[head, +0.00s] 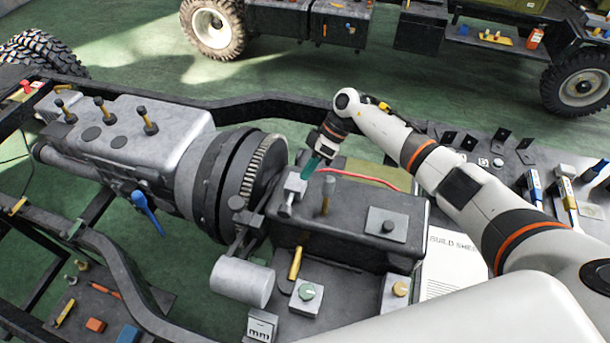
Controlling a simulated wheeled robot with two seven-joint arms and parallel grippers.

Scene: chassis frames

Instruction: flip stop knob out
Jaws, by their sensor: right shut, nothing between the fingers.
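My right gripper (313,166) reaches in from the right, with teal fingers shut and pointing down to the left. Its fingertips are at the upper edge of a small silver block (295,184) on the dark box; I cannot tell whether they touch. A short silver cylindrical knob (285,210) sticks out of the block toward the front; it looks like the stop knob, but no label shows. Nothing shows between the fingers. My left gripper is out of view.
The dark box (345,238) also bears an upright brown-handled pin (327,192) and a plate with a black knob (388,226). A toothed flywheel (265,165) stands close on the left.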

